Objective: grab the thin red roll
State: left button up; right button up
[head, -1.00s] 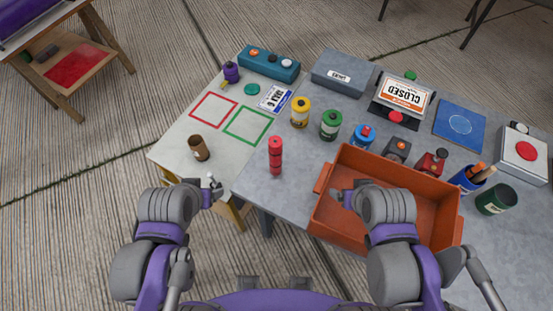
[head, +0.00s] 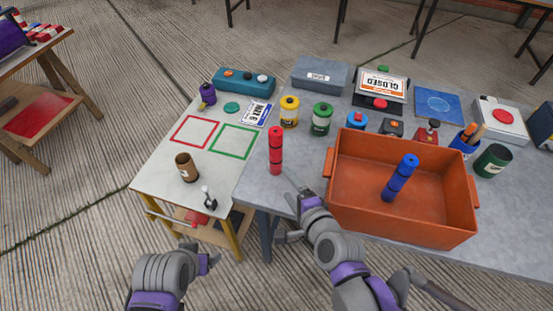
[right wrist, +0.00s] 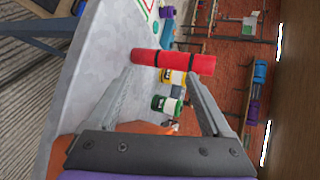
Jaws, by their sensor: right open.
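The thin red roll (head: 275,151) stands upright on the grey table near its left front edge, with dark bands around it. In the right wrist view the red roll (right wrist: 173,61) lies across the picture, ahead of and between the spread fingers. My right gripper (head: 291,190) is open and empty, just in front of the roll and a little to its right, apart from it. Its fingers also show in the right wrist view (right wrist: 165,98). My left gripper (head: 206,262) is low at the front, off the table; its fingers are too small to tell open or shut.
An orange bin (head: 345,205) with a blue roll (head: 400,178) in it stands right of my right gripper. Yellow (head: 289,113) and green (head: 321,119) canisters stand behind the red roll. A brown cup (head: 186,168) is on the white table to the left.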

aim_at(276, 151)
jog(key=w+a+m+t+h, duration=0.1)
jog(key=w+m, duration=0.3)
jog(key=m, duration=0.2)
jog(key=w+a+m+t+h, duration=0.1)
jog(key=w+m+t, duration=0.1)
jog(key=w+m, duration=0.3)
jog(key=w+a+m+t+h, duration=0.1)
jog(key=w+m+t, duration=0.1)
jog(key=w+m, duration=0.3)
jog(key=shift+a+m+h+b, duration=0.15)
jog(key=shift+m, duration=0.95)
jog(key=shift+a+m+h+b, duration=0.15)
jog(key=shift+m, duration=0.95)
grip_shut()
